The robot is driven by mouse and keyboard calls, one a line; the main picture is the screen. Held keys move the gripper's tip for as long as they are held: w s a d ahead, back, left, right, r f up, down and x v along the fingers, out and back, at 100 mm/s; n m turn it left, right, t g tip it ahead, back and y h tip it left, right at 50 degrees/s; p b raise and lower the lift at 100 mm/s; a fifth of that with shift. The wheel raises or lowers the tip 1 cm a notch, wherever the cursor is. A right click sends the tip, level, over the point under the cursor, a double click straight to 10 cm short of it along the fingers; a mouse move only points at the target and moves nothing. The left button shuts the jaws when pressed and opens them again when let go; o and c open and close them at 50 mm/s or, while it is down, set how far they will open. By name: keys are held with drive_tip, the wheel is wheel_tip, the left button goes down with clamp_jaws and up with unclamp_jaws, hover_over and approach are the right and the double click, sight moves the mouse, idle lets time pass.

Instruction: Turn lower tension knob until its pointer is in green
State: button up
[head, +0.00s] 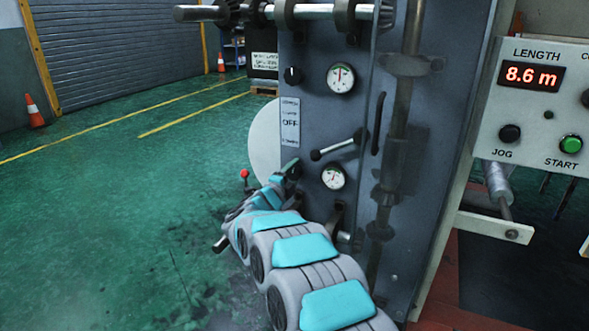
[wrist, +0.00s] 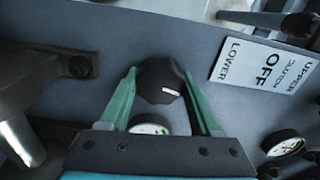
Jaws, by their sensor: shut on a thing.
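The lower tension knob (wrist: 160,76) is black and ribbed, with a white mark on its face. In the wrist view it sits between the green fingers of my gripper (wrist: 161,82), which are shut on it. In the head view my gripper (head: 291,168) reaches the grey panel and hides the knob. The lower gauge (head: 333,177) is just right of my gripper. In the wrist view the palm partly covers this gauge (wrist: 150,127).
The upper knob (head: 293,75) and upper gauge (head: 341,78) sit higher on the panel. A lever with a black ball end (head: 317,155) juts out just above the lower gauge. A clutch label (head: 290,121) is above my gripper. Green floor is open at left.

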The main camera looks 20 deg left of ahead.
idle(0.4)
drive_tip(key=o, duration=1.4)
drive_tip(key=shift+c, duration=0.2)
drive_tip(key=shift+s+a+f, duration=0.1)
drive_tip(key=shift+s, duration=0.55)
drive_tip(key=s, duration=0.6)
drive_tip(key=shift+s+a+b, duration=0.2)
drive_tip(key=shift+b, duration=0.25)
